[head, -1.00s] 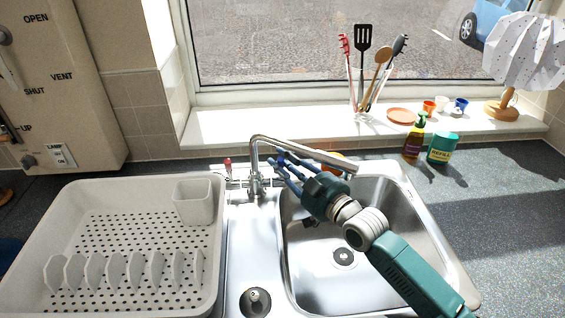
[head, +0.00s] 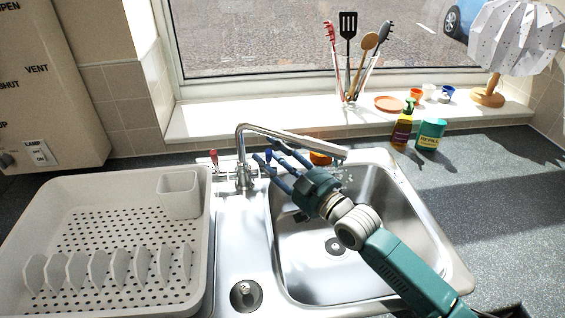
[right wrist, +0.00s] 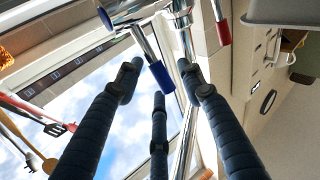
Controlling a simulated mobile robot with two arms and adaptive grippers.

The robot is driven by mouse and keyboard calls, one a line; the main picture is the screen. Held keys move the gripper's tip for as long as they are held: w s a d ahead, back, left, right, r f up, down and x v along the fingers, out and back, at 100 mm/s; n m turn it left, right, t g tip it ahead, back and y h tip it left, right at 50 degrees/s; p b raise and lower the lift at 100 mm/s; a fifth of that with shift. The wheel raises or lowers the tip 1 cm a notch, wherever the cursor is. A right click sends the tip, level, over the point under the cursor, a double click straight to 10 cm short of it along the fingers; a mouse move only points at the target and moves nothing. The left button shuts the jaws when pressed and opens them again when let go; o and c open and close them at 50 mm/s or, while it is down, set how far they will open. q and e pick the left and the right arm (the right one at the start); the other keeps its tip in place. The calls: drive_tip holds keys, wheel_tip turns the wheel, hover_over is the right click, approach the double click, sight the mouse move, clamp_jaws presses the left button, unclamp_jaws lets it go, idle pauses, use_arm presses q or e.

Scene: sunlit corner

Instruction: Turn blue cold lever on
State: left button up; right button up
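The chrome tap (head: 243,178) stands behind the sink, its spout reaching right over the basin. Its red lever (head: 214,158) is on the left and also shows in the right wrist view (right wrist: 222,32). The blue lever (right wrist: 160,77) is a chrome rod with a blue end. In the head view it is small and partly hidden by my fingers. My right gripper (head: 268,164) is at the tap's right side, its fingers spread apart around the blue lever without closing on it. I cannot tell whether they touch it. My left gripper is out of view.
The steel sink (head: 300,265) lies under my right arm. A white dish rack (head: 110,180) fills the left. A soap bottle (head: 402,128) and a green tub (head: 430,134) stand behind right. A utensil glass (head: 352,92) and lamp (head: 515,40) stand on the sill.

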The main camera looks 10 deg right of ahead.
drive_tip(key=v, duration=1.1)
drive_tip(key=shift+s+d, duration=0.2)
drive_tip(key=shift+c, duration=0.5)
